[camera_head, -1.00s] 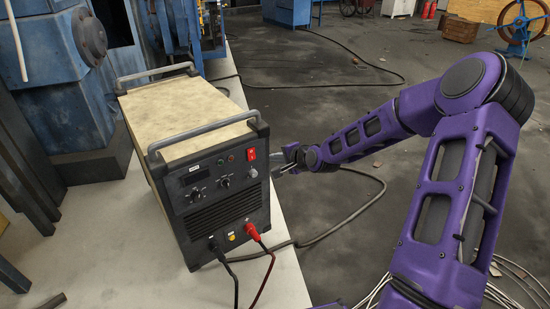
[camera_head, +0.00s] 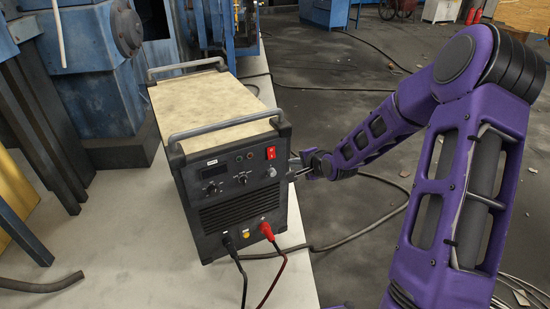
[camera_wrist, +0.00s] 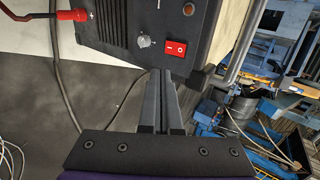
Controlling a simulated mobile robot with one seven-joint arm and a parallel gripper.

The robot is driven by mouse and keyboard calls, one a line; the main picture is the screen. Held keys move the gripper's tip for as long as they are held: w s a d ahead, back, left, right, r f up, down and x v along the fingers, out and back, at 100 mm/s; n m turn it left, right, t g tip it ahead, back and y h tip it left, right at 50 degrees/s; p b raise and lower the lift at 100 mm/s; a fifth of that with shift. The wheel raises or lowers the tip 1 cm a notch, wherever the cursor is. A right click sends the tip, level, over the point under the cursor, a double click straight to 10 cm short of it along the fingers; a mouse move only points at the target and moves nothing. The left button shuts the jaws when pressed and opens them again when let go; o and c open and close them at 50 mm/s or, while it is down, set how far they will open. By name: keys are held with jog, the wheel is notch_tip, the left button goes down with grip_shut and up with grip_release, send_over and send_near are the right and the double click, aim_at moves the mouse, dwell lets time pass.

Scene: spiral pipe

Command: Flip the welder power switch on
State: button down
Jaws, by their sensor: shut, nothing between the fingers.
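The welder (camera_head: 228,160) is a dark box with a tan top and handles, standing on a pale table. Its red power switch (camera_head: 271,153) is at the upper right of the front panel, and it also shows in the wrist view (camera_wrist: 175,48), with white marks. I cannot tell which way the rocker is tipped. My gripper (camera_head: 296,168) is beside the panel's right edge, level with the area just below the switch. In the wrist view its fingers (camera_wrist: 161,72) are together and empty, with tips just short of the switch in the picture. Contact cannot be told.
A grey knob (camera_wrist: 144,41) sits beside the switch. Red (camera_head: 267,231) and black (camera_head: 229,246) cables leave the panel's bottom. A dark cable (camera_head: 335,246) runs across the floor. Blue machinery (camera_head: 90,90) stands at the left. The floor right of the welder is mostly open.

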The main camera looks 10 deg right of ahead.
jog(key=b, duration=0.2)
send_near(272, 157)
notch_tip(272, 157, down, 3)
jog(key=shift+w+a+f, duration=0.15)
jog(key=shift+w+a, duration=0.1)
jog(key=shift+w, duration=0.55)
jog(key=shift+w+a+f, duration=0.1)
jog(key=shift+w+a, duration=0.2)
jog(key=shift+w, duration=0.5)
jog(key=shift+w+a+f, duration=0.15)
jog(key=shift+w+a, duration=0.1)
jog(key=shift+w, duration=0.55)
jog(key=shift+w+f+b, duration=0.1)
jog(key=shift+w+b, duration=0.05)
jog(key=shift+b, duration=0.15)
jog(key=shift+a, duration=0.1)
